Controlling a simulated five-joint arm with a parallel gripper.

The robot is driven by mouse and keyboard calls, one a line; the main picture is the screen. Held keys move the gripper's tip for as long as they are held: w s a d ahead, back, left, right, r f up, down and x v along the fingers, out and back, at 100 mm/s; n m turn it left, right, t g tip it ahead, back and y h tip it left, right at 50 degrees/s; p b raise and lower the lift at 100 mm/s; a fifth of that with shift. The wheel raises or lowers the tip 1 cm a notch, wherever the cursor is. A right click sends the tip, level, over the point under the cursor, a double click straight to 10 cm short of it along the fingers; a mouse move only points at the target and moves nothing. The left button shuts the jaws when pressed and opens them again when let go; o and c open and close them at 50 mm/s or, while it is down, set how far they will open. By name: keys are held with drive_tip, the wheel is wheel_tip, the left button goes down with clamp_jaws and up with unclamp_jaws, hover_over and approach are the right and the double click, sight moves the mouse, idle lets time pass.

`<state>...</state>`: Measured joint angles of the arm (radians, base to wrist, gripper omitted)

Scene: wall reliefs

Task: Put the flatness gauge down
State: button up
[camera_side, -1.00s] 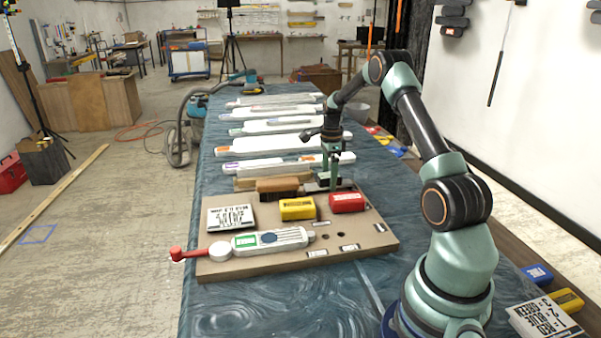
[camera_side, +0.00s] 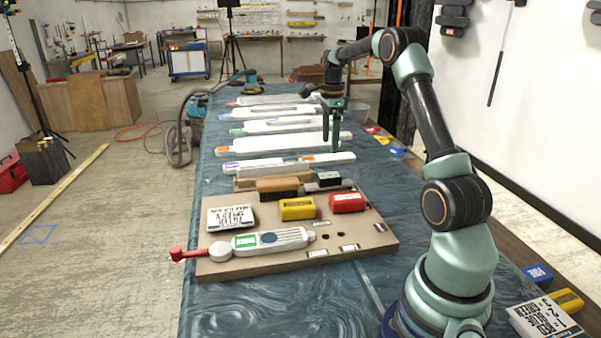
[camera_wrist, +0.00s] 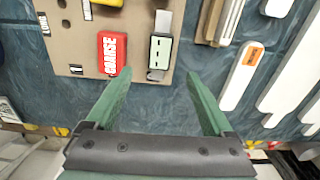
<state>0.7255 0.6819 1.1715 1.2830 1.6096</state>
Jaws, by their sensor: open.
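I take the flatness gauge (camera_side: 328,179) to be the small dark-and-grey device with a pale face. It lies at the back right of the brown board (camera_side: 375,240), behind the red block (camera_side: 347,202). In the wrist view, the gauge (camera_wrist: 160,52) shows its pale green face with dark marks, beside the red block marked COARSE (camera_wrist: 113,53). My gripper (camera_side: 331,149) is open and empty, with its green fingers pointing down. It hangs above and behind the gauge, clear of it. In the wrist view the two fingers (camera_wrist: 158,74) stand wide apart with nothing between them.
Blue table surface is bare in front.

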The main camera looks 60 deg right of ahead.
drive_tip(key=a+r+n+t, duration=0.1)
drive_tip(key=a+r+n, duration=0.25)
drive_tip(key=a, duration=0.25)
drive_tip(key=a+r+n+t+h, duration=0.1)
drive_tip(key=a+r+n, duration=0.2)
drive_tip(key=a+n, duration=0.25)
drive_tip(key=a+r+n, duration=0.3)
drive_tip(key=a, duration=0.4)
drive_tip(key=s+a+f+n+t, duration=0.1)
drive_tip(key=s+a+n, duration=0.4)
drive_tip(key=a+n, duration=0.2)
drive_tip(key=s+a+f+n+t+y, duration=0.1)
drive_tip(key=s+a+n+t, duration=0.1)
drive_tip(key=s+a+n, duration=0.3)
drive_tip(key=a+n, duration=0.2)
drive_tip(key=a, duration=0.2)
drive_tip(key=shift+s+n+t, duration=0.15)
drive_tip(key=shift+n+t, duration=0.15)
drive_tip(key=shift+n, duration=0.1)
